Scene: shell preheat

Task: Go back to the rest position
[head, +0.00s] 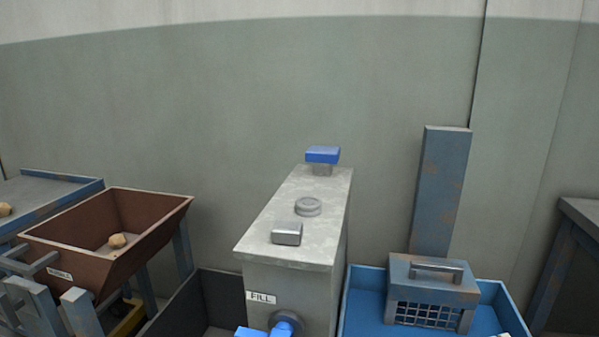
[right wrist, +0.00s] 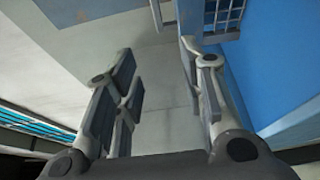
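My right gripper (right wrist: 158,72) shows in the right wrist view with its two fingers wide apart. Nothing is between them; a pale grey surface lies behind the gap. Neither of my grippers shows in the head view, and my left gripper is in no view.
A grey cabinet (head: 293,225) labelled FILL stands in the middle, with a blue-topped knob (head: 322,155) on it. A brown hopper (head: 155,230) holding a tan lump (head: 117,240) is at left. A blue tray (head: 365,292) with a grey-blue grated box (head: 432,282) is at right.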

